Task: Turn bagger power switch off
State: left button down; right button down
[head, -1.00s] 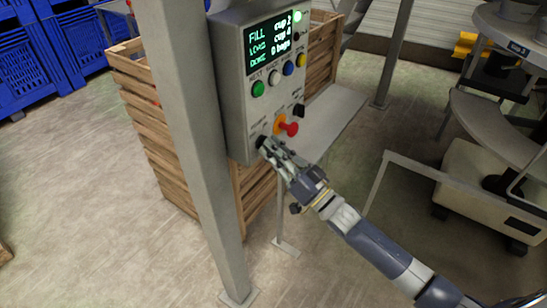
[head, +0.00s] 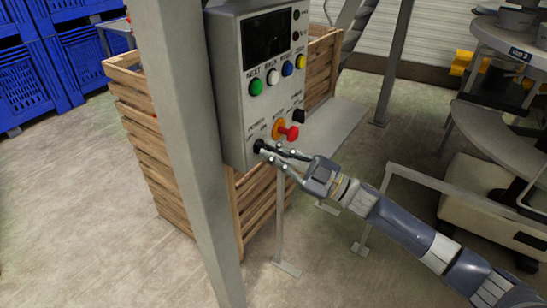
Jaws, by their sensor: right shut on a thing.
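The control box (head: 233,100) stands upright on a post in the head view, with a dark, blank screen (head: 267,38) at its top. The black power switch knob (head: 259,146) is at the lower left of its front face, below a label. My right gripper (head: 266,149) reaches it from the lower right and is shut on the knob, with fingers hiding part of it. The exact angle of the knob is hard to read. My left gripper is not in view.
A red stop button (head: 288,133) on a yellow base sits just right of my right fingers, with a black knob (head: 299,115) above it. A grey post (head: 190,150) stands left of the box. A wooden crate (head: 150,150) is behind.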

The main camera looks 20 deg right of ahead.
jog(key=shift+n+g, duration=0.7)
jog(key=shift+n, duration=0.7)
jog(key=c, duration=1.7)
grip_release()
jog(key=v, duration=1.2)
jog(key=shift+w, duration=0.1)
